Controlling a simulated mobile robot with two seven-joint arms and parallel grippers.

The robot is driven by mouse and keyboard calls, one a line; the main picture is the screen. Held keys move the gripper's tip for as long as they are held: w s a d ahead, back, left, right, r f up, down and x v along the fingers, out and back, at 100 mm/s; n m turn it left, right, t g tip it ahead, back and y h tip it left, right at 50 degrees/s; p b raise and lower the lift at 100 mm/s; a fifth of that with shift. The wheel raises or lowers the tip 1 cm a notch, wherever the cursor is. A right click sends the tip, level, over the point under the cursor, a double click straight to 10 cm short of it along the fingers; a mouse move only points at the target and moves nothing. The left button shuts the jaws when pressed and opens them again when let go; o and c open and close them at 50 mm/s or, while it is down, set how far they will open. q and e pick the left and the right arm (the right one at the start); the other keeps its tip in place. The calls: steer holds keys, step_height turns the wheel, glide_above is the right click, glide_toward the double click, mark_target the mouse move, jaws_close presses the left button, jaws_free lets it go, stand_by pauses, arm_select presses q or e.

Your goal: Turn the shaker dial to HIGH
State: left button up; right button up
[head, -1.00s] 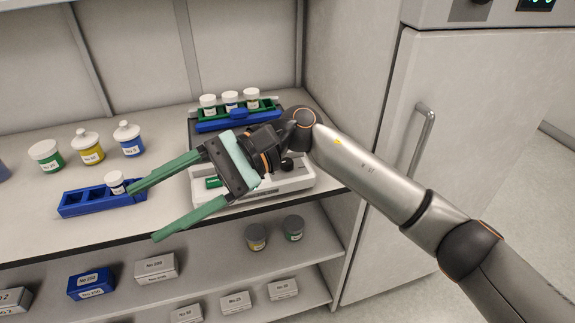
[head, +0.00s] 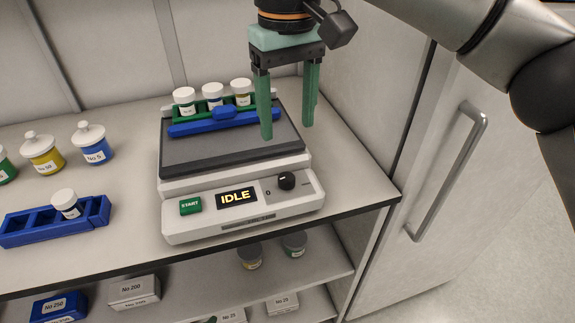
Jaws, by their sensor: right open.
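The shaker (head: 238,170) stands on the bench near its front edge. Its front panel has a green START button (head: 190,206), a display reading IDLE (head: 237,197) and a black round dial (head: 286,181) on the right. A "0" mark shows left of the dial; the other marks are too small to read. My right gripper (head: 287,133) is open and empty, pointing down over the right part of the shaker's dark platform, behind and above the dial. It does not touch the dial. My left gripper is not in view.
A green rack (head: 262,103) with three white-capped jars and a blue bar (head: 223,119) sits on the platform, left of my gripper. A blue tray (head: 90,212) with one jar and several bottles stand to the left. A cabinet (head: 480,200) with a handle is at right.

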mark_target(287, 178)
step_height(287, 178, down, 9)
steer(key=shift+s+r+b, duration=0.1)
steer(key=shift+r+b, duration=0.05)
steer(key=shift+b, duration=0.85)
step_height(287, 178, down, 2)
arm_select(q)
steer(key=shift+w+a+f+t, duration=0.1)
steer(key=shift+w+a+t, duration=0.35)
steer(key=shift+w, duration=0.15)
arm_select(e)
steer(key=shift+c, duration=0.4)
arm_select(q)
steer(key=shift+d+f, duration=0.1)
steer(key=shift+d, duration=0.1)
arm_select(e)
jaws_close()
